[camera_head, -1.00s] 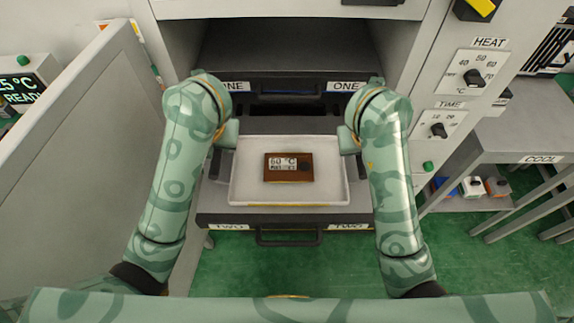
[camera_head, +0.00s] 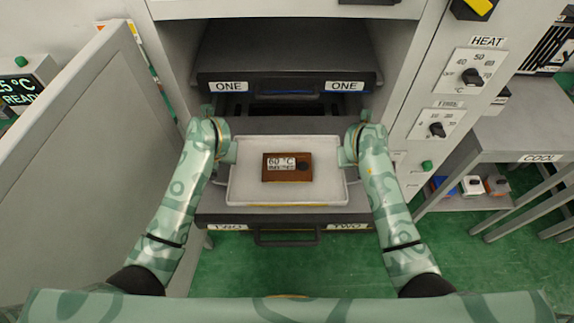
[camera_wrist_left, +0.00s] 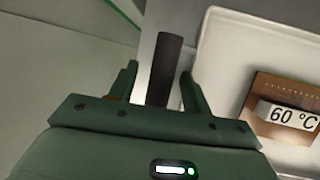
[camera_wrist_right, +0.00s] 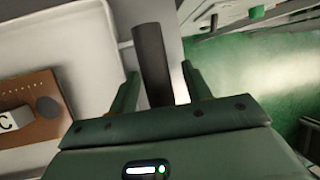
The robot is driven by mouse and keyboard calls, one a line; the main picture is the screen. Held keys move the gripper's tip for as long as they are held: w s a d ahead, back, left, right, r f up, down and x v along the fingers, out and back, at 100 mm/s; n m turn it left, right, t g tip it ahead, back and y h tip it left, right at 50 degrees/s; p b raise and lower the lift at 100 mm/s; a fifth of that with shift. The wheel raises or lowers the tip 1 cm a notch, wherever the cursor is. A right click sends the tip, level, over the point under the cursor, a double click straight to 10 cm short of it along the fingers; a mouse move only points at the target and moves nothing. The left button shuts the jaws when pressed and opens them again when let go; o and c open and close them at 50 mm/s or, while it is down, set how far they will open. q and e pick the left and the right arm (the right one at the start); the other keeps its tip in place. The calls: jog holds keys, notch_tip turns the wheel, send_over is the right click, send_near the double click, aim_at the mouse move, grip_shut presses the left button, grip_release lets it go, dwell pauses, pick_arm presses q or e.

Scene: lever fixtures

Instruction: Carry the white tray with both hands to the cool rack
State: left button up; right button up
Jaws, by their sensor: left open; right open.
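The white tray (camera_head: 240,193) sits on the pulled-out lower drawer labelled TWO and carries a brown block (camera_head: 287,174) with a "60 °C" sign. A dark handle bar stands at each side of the tray: the left bar (camera_wrist_left: 165,62) and the right bar (camera_wrist_right: 151,55). My left gripper (camera_wrist_left: 158,74) is open, with the left bar between its fingers. My right gripper (camera_wrist_right: 160,73) is open, with the right bar between its fingers. Neither looks closed on its bar. The cool rack (camera_head: 515,137), labelled COOL, is a grey table at the right.
The upper drawer (camera_head: 285,86), labelled ONE, is above and behind the tray. An open cabinet door (camera_head: 95,170) stands at the left. A panel with HEAT and TIME dials (camera_head: 472,77) lies between the oven and the rack. Green floor (camera_head: 300,270) is clear in front.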

pick_arm(q)
grip_shut()
pick_arm(e)
grip_shut()
pick_arm(q)
jog(key=shift+r, duration=0.1)
pick_arm(e)
jog(key=shift+r, duration=0.1)
